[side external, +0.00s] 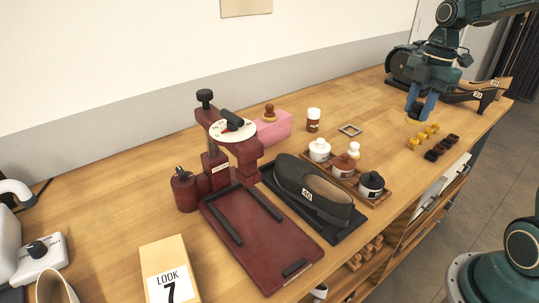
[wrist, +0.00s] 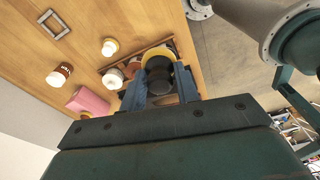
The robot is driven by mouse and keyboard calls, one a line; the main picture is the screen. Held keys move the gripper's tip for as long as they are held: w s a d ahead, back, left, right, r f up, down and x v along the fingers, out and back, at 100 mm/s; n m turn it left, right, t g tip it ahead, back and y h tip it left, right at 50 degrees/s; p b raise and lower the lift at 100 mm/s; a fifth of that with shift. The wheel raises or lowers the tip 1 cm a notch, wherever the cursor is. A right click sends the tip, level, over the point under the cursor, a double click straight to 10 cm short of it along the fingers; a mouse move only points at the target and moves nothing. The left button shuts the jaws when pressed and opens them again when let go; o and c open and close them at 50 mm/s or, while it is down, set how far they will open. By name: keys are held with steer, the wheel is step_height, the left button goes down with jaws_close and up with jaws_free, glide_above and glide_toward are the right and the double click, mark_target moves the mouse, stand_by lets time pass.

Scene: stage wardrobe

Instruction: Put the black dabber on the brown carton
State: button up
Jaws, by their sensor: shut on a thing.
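My gripper (side external: 420,108) is shut on the black dabber (wrist: 158,78), raised above the right part of the table. In the wrist view the dabber's black body sits between the blue fingers, with a yellow rim beyond it. In the side view only a bit of yellow shows below the fingers; the rest is hidden. A tan-brown box (side external: 165,255) labelled LOOK 7 stands at the front left and looks like the brown carton. It is far from my gripper and out of the wrist view.
A dark red press (side external: 262,240) and a black shoe (side external: 310,190) fill the middle. A wooden tray (side external: 380,198) holds white, brown and black pots. A pink block (side external: 275,130) and a brown-white jar (side external: 313,120) stand behind. Small yellow and dark pieces (side external: 430,145) lie below my gripper.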

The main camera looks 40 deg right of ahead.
steer(key=shift+w+a+f+m, duration=0.3)
steer(key=shift+w+a+m, duration=0.05)
steer(key=shift+m, duration=0.05)
steer(key=w+a+f+m, duration=0.3)
steer(key=a+m, duration=0.1)
steer(key=a, duration=0.3)
steer(key=w+a+f+m+t+h, duration=0.1)
steer(key=w+a+f+m, duration=0.25)
steer(key=a+m, duration=0.2)
steer(key=w+a+f+m, duration=0.3)
steer(key=a+f+m, duration=0.1)
steer(key=a, duration=0.4)
steer(key=s+a+r+n, duration=0.1)
steer(key=s+a+n, duration=0.45)
steer(key=a, duration=0.55)
steer(key=s+a+n, duration=0.4)
steer(key=a+n, duration=0.2)
steer(key=a, duration=0.5)
steer(key=w+a+r+n+g, duration=0.1)
steer(key=w+a+r+n, duration=0.1)
steer(key=a+n, duration=0.5)
steer(key=w+a+r+n+g, duration=0.1)
steer(key=a+n, duration=0.6)
steer(key=n, duration=0.7)
step_height(320, 180, up, 3)
steer(key=shift+w+a+f+g, duration=0.2)
steer(key=shift+w+a+g, duration=0.15)
steer(key=shift+w, duration=0.2)
